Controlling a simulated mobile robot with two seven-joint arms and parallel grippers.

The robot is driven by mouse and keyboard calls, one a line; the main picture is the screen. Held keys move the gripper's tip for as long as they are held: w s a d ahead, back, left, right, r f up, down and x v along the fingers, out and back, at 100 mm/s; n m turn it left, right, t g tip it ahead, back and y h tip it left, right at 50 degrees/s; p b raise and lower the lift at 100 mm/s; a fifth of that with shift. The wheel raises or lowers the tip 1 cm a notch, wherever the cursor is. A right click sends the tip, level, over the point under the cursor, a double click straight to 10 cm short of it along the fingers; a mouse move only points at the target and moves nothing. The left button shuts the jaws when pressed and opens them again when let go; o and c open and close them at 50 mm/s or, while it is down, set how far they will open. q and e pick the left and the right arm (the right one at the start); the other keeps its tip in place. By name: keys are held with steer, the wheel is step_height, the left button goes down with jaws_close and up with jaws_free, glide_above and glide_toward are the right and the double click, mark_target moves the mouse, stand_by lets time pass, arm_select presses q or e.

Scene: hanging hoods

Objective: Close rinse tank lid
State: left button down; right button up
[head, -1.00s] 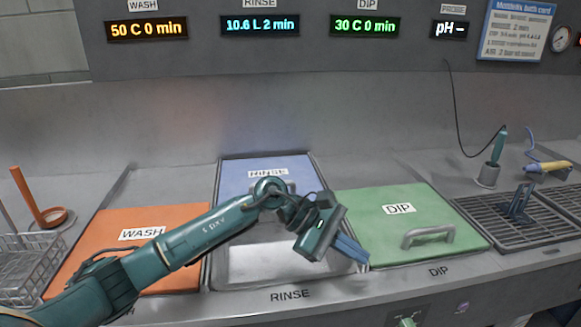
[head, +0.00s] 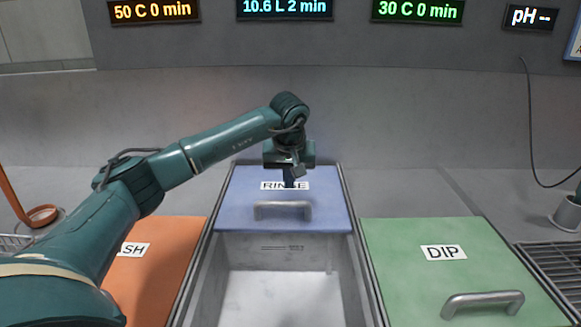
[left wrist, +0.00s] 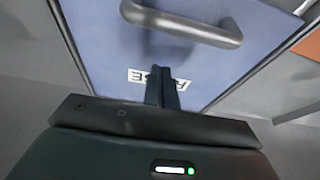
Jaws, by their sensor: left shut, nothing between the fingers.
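The blue rinse tank lid (head: 243,200) sits over the back part of the rinse tank (head: 275,292), whose front part is open and shows its metal inside. The lid's grey bar handle (head: 283,206) is near its front edge. My left gripper (head: 289,183) is shut and empty, pointing down over the RINSE label behind the handle. In the left wrist view the shut fingers (left wrist: 164,80) cover part of the label, with the handle (left wrist: 180,22) beyond them. I cannot tell whether the fingertips touch the lid. My right gripper is not in view.
The orange wash lid (head: 155,275) lies left of the rinse tank, partly behind my left arm. The green dip lid (head: 420,275) with its handle (head: 482,301) lies to the right. A grey wall with displays (head: 285,9) stands behind.

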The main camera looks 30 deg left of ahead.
mark_target(289, 215)
arm_select(q)
steer(key=x, duration=0.3)
steer(key=shift+s+d+f, duration=0.1)
steer(key=shift+f, duration=0.05)
steer(key=shift+s+d+r, duration=0.15)
steer(key=shift+s+d, duration=0.15)
steer(key=shift+s, duration=0.15)
steer(key=shift+s+d+r, duration=0.2)
steer(key=shift+s+d, duration=0.05)
steer(key=shift+s, duration=0.2)
steer(key=shift+s+d+r+p, duration=0.1)
steer(key=shift+s+d+p, duration=0.25)
steer(key=shift+s, duration=0.3)
